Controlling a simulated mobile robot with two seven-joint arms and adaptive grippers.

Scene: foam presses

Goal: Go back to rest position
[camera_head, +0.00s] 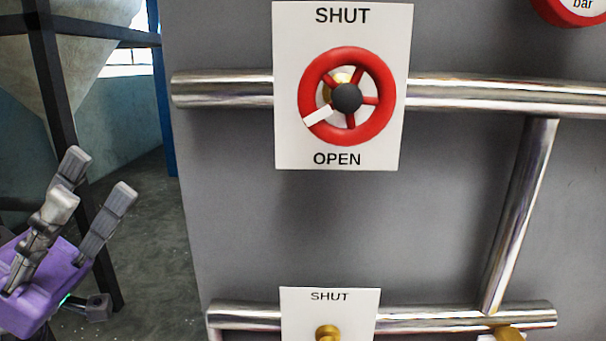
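My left gripper (92,205), purple with grey fingers, is at the lower left, its fingers pointing up and spread apart with nothing between them. It is well clear of the panel. A red valve wheel (381,112) with a dark hub sits on a white plate (290,40) marked SHUT at the top and OPEN at the bottom. The white mark on the wheel's rim points to the lower left. My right gripper is not in view.
A grey panel (240,230) fills the middle and right, with shiny pipes (480,95) across it. A lower SHUT plate (300,303) has a brass part (328,332), cut off by the frame. A red gauge (568,12) is at the top right. Dark posts (58,100) stand behind my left gripper.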

